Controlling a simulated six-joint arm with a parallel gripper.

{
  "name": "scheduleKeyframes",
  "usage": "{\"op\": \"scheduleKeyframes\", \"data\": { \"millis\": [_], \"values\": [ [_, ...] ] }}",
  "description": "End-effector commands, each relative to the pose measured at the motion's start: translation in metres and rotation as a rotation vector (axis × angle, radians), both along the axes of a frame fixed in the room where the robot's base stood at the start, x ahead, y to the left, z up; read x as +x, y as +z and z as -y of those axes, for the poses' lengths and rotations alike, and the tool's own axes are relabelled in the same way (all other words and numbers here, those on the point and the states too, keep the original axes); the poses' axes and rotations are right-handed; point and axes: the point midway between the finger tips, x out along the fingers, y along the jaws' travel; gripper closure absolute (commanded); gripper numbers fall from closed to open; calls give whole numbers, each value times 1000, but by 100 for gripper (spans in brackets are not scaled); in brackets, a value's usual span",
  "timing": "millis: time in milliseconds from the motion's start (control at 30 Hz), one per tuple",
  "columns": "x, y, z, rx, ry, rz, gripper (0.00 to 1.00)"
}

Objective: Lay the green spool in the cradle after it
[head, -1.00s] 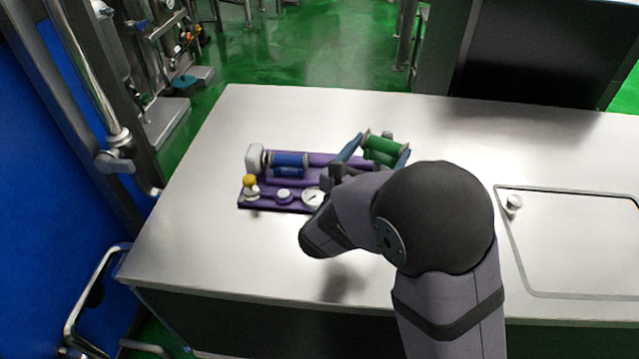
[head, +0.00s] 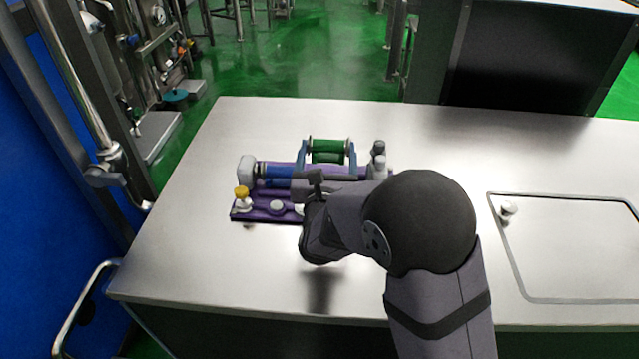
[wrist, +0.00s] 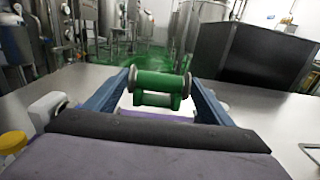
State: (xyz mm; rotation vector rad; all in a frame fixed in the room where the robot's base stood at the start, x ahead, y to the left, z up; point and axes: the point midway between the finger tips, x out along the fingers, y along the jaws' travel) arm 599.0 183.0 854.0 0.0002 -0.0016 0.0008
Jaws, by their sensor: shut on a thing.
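The green spool (head: 329,145) is held between the blue fingers of my gripper (head: 328,160), with a second, smaller green bar just below its body. In the wrist view the spool (wrist: 158,83) lies crosswise, roughly level, between the two fingers (wrist: 158,95). It appears raised above the purple rack (head: 262,215). A blue spool (head: 276,170) lies at the rack's left end, beside a pale end block (head: 246,168). The cradle to the right of the blue spool is largely hidden by my gripper and arm.
A yellow-topped knob (head: 242,193) and a white round knob (head: 277,208) stand along the rack's front. Dark-topped grey posts (head: 379,160) stand at its right end. A hatch with a knob (head: 508,208) lies at right. The steel table (head: 200,260) is otherwise clear.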

Motion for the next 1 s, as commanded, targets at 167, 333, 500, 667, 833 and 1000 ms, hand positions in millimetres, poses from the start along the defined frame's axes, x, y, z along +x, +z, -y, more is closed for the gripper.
{"op": "scheduleKeyframes", "data": {
  "millis": [167, 333, 500, 667, 833, 1000],
  "values": [
    [0, -31, 0, -1, -1, -2, 55],
    [0, -48, 0, 0, 0, 1, 55],
    [0, -51, 0, 1, 0, 2, 55],
    [0, -62, 0, -1, -1, 0, 55],
    [0, -82, 0, 0, -1, 0, 55],
    [0, -88, 0, 1, -1, 2, 55]
  ]
}}
